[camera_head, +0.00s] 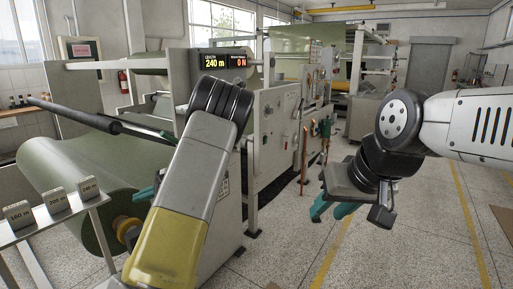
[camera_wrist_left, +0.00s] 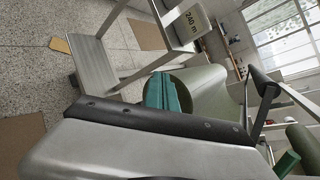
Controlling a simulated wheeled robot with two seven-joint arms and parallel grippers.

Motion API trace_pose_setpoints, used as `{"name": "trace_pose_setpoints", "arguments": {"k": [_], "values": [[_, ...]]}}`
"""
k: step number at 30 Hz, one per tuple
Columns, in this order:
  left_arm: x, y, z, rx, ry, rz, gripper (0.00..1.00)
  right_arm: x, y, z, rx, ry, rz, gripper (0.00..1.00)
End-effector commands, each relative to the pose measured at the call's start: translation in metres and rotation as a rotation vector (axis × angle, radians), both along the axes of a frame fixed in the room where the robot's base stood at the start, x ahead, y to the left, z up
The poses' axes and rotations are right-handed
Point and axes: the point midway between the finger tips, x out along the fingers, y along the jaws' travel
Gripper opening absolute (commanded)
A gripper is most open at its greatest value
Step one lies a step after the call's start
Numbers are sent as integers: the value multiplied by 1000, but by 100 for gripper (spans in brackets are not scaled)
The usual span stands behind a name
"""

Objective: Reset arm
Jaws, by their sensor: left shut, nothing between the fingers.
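My left arm rises through the middle of the head view and bends at a black joint. Its teal fingers (camera_head: 148,190) show partly behind the arm, near the green roll. In the left wrist view the left gripper (camera_wrist_left: 164,92) has its teal fingers together, with nothing between them. My right arm comes in from the right edge. Its gripper (camera_head: 333,209) hangs over the open floor with its teal fingers apart and empty. A long dark bar (camera_head: 95,117) with a green end lies above the green roll (camera_head: 65,165), left of my left arm.
Blocks marked in metres stand on a rack, among them the 240 m block (camera_head: 88,187). The grey machine (camera_head: 270,135) stands behind my left arm, with a lit display (camera_head: 224,62) reading 240 m and 0 N. Speckled floor (camera_head: 400,250) is clear at the right.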

Motion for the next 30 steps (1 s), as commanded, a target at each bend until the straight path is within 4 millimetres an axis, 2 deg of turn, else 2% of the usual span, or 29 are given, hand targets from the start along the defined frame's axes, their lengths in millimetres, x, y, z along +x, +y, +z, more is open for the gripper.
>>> {"name": "trace_pose_setpoints", "arguments": {"k": [1, 3, 7, 11, 17, 24, 30], "values": [[-18, -3, 1, -100, -47, 55, 0, 0, 0, 0, 0, 0, 0, 36], [-39, -12, 0, -228, -106, 124, 0, 0, 0, 0, 0, 0, 0, 36], [-75, -38, 5, -450, -212, 237, 0, 0, 0, 0, 0, 0, 0, 36], [-106, -70, 21, -662, -314, 329, 0, 0, 0, 0, 0, 0, 0, 36], [-152, -124, 60, -958, -469, 436, 0, 0, 0, 0, 0, 0, 0, 36], [-213, -186, 114, -1259, -645, 505, 0, 0, 0, 0, 0, 0, 0, 36], [-259, -225, 144, -1431, -762, 525, 0, 0, 0, 0, 0, 0, 0, 36]]}}
